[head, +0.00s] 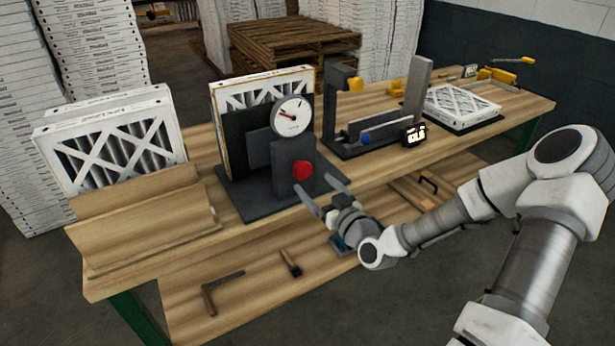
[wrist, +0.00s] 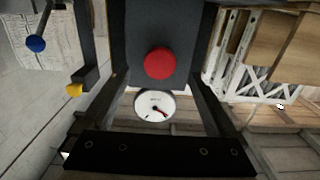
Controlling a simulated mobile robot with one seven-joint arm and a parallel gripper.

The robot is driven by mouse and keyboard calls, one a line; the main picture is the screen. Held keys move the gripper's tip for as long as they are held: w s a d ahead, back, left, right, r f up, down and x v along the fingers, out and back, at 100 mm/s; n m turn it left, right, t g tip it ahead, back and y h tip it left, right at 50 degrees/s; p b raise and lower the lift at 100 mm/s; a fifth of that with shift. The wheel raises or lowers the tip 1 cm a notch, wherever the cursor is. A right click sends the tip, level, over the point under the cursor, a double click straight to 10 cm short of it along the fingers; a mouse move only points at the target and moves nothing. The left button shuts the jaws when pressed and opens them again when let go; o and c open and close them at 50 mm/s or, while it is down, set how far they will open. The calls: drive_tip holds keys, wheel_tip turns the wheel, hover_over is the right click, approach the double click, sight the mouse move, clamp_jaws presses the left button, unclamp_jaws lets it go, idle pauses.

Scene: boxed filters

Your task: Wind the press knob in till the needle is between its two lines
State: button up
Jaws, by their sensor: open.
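The press (head: 292,162) is a dark grey block on a dark base plate on the bench. Its round red knob (head: 302,170) faces my gripper. A round white dial (head: 292,117) with a needle stands above the knob. The dial marks are too small to read for the needle's place between lines. A boxed filter (head: 232,98) stands upright in the press behind the dial. My gripper (head: 324,189) is open, its fingers pointing at the press, with the knob between and beyond them. In the wrist view the red knob (wrist: 160,63) shows between the fingers, untouched, with the dial (wrist: 155,107) close by.
Filters stand in a wooden rack (head: 140,215) at left. A dark fixture (head: 365,140) with yellow and blue knobs and a small display (head: 414,134) stand to the right. A flat filter (head: 462,104) lies further right. Tools lie on the lower shelf (head: 245,300).

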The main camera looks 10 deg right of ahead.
sight(304, 173)
drive_tip(key=x, duration=0.4)
drive_tip(key=shift+w+a, duration=0.1)
drive_tip(key=shift+w, duration=0.3)
drive_tip(key=c, duration=1.4)
drive_tip(key=shift+o, duration=0.2)
drive_tip(key=shift+m+b, duration=0.5)
drive_tip(key=shift+m, duration=2.5)
drive_tip(key=shift+a, duration=0.1)
drive_tip(key=shift+s, duration=0.1)
